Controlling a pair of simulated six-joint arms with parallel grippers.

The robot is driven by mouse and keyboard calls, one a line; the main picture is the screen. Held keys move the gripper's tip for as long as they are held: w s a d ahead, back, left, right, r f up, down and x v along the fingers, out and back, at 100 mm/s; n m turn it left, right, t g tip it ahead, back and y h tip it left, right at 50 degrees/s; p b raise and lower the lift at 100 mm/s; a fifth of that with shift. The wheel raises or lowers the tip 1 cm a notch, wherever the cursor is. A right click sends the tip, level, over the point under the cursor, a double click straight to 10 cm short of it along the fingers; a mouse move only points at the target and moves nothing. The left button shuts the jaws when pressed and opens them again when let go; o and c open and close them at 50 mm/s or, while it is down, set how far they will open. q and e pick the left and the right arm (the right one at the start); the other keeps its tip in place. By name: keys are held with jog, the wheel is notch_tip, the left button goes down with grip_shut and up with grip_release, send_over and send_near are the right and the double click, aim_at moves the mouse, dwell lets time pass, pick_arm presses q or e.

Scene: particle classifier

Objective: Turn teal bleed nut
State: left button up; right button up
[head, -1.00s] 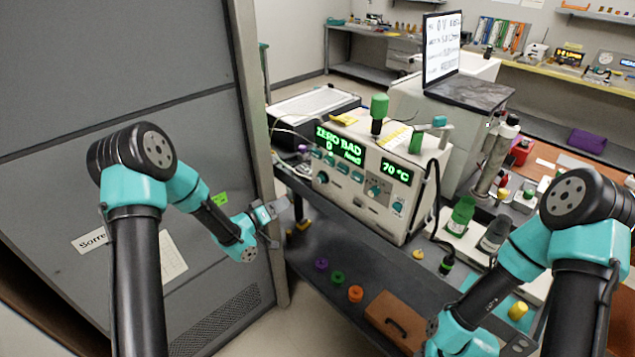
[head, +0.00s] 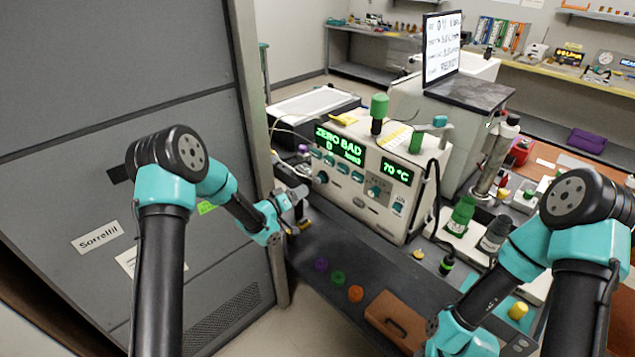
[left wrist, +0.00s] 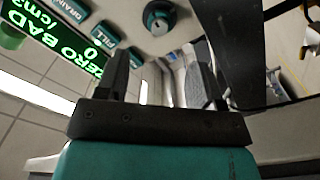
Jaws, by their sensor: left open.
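The particle classifier (head: 345,205) is a beige box with green displays reading ZERO BAD and 70 °C. A teal piece (head: 440,121) sits at its top right on a grey fitting; I cannot tell whether this is the bleed nut. My left gripper (head: 298,194) is open and empty, just left of the classifier's front left corner. In the left wrist view its two dark fingers (left wrist: 160,65) stand apart with nothing gripped. A dark-and-teal front knob (left wrist: 158,17) shows beyond the fingertips. My right gripper is below the picture edge; only its arm shows.
A grey cabinet (head: 120,90) stands close on the left. The dark bench shelf (head: 325,235) holds purple, green and orange rings (head: 355,293) and a brown case (head: 397,320).

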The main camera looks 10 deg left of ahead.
aim_at(317, 181)
pick_arm(q)
jog(key=x, duration=0.9)
jog(key=shift+w+d, duration=0.15)
jog(key=shift+c, duration=0.3)
jog(key=c, duration=0.9)
jog(key=shift+o, duration=0.2)
